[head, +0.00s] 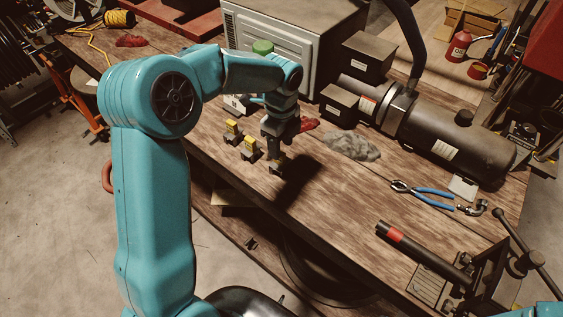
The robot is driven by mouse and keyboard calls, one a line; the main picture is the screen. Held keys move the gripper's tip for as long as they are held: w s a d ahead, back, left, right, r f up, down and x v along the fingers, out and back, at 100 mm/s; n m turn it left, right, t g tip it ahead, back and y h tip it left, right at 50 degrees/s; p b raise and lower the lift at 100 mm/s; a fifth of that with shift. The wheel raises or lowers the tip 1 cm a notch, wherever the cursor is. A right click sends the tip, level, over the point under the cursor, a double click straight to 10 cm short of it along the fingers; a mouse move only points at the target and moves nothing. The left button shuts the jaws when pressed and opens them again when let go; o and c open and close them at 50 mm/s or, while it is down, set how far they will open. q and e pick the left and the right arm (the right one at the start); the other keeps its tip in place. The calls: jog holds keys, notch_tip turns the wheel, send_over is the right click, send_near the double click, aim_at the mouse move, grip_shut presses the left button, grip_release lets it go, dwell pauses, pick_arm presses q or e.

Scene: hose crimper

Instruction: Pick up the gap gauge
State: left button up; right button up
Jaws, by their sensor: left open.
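My left arm reaches over the wooden bench, and my left gripper (276,158) points down close to the bench top near its front edge. It is open, but its fingers are small and dark, so the gap between them is hard to make out. Left of it stand two small dark pieces with yellow tops, one nearer (249,147) and one farther (232,129). I cannot tell whether either is the gap gauge, or whether the gauge is hidden behind my gripper. My right gripper is out of view.
A grey rag (351,146) lies right of my left gripper. Blue-handled pliers (424,192) and a dark tube with a red band (409,244) lie farther right. A grey cabinet (290,55) and a large dark cylinder (445,135) stand behind.

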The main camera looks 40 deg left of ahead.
aim_at(280, 161)
pick_arm(q)
jog(key=shift+s+a+f, duration=0.15)
jog(key=shift+s+f, duration=0.05)
jog(key=shift+f, duration=0.05)
jog(key=f+b, duration=0.2)
jog(key=f, duration=0.1)
jog(key=w+f+b, duration=0.1)
jog(key=f+b, duration=0.1)
jog(key=shift+s+r, duration=0.15)
jog(key=shift+s, duration=0.2)
jog(key=shift+w, duration=0.15)
grip_shut()
jog(key=shift+r, duration=0.1)
